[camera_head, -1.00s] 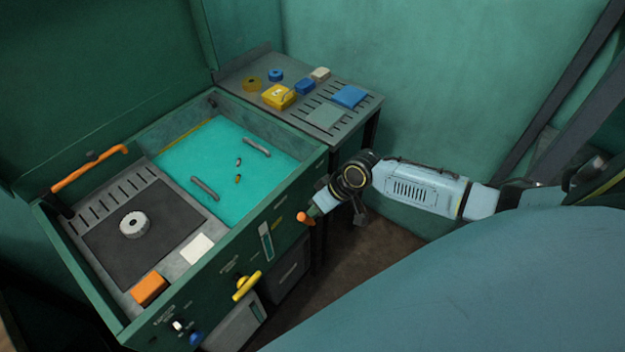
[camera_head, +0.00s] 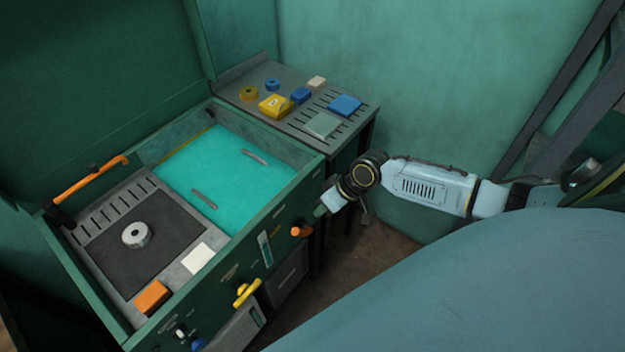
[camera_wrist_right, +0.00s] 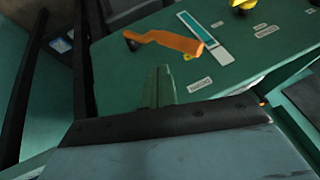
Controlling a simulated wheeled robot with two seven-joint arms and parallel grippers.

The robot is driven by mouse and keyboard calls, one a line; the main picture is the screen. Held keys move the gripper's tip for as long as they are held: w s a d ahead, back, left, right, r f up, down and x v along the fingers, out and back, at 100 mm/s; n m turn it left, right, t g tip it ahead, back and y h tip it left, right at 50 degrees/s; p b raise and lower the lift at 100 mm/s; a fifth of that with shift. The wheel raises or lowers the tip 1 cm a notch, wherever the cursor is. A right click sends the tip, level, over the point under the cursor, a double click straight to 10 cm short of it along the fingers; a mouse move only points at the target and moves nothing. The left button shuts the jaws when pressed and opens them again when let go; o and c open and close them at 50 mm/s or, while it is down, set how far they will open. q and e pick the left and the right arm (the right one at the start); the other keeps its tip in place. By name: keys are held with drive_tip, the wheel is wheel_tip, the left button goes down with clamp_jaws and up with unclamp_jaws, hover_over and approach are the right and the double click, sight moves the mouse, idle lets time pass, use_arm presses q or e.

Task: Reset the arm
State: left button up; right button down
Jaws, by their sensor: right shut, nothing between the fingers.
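My right arm comes in from the right in the head view. Its gripper (camera_head: 321,211) is beside the front panel of the green machine, next to an orange handle (camera_head: 301,231). In the right wrist view the green fingers (camera_wrist_right: 158,86) are together and empty. The orange handle (camera_wrist_right: 170,43) lies beyond their tips there, with a visible gap in the picture. My left gripper is not in view.
The green machine holds a teal basin (camera_head: 226,173) with two grey bars and a dark plate (camera_head: 176,250) carrying a grey ring (camera_head: 136,235). A yellow handle (camera_head: 247,293) sticks out in front. A side table (camera_head: 235,88) holds yellow and blue parts.

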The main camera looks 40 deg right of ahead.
drive_tip(key=a+v, duration=0.1)
drive_tip(key=v, duration=0.7)
drive_tip(key=shift+s+r+p, duration=0.3)
drive_tip(key=shift+r, duration=0.05)
drive_tip(key=d+f+m+t+h+b, duration=0.1)
drive_tip(key=d+f+m+h+b, duration=0.2)
drive_tip(key=f, duration=1.1)
drive_tip(key=s+d+f+h+b, duration=0.1)
drive_tip(key=s+f, duration=0.4)
drive_tip(key=f, duration=0.3)
drive_tip(key=s+d+f+b, duration=0.15)
drive_tip(key=s+f, duration=0.25)
drive_tip(key=f, duration=0.5)
drive_tip(key=s+a+f+n+g+b, duration=0.1)
drive_tip(key=s+a+f, duration=0.3)
drive_tip(key=s, duration=0.4)
drive_tip(key=s+a+f+g+b, duration=0.1)
drive_tip(key=s+a+f, duration=0.3)
drive_tip(key=s, duration=0.5)
drive_tip(key=s+a+f+n+g+b, duration=0.1)
drive_tip(key=s+a+f+g, duration=0.1)
drive_tip(key=s+a+f, duration=0.2)
drive_tip(key=s+f, duration=0.3)
drive_tip(key=s, duration=0.1)
drive_tip(key=shift+s+a+f+n+b, duration=0.2)
drive_tip(key=shift+a+n+b, duration=0.05)
drive_tip(key=shift+n+b, duration=0.05)
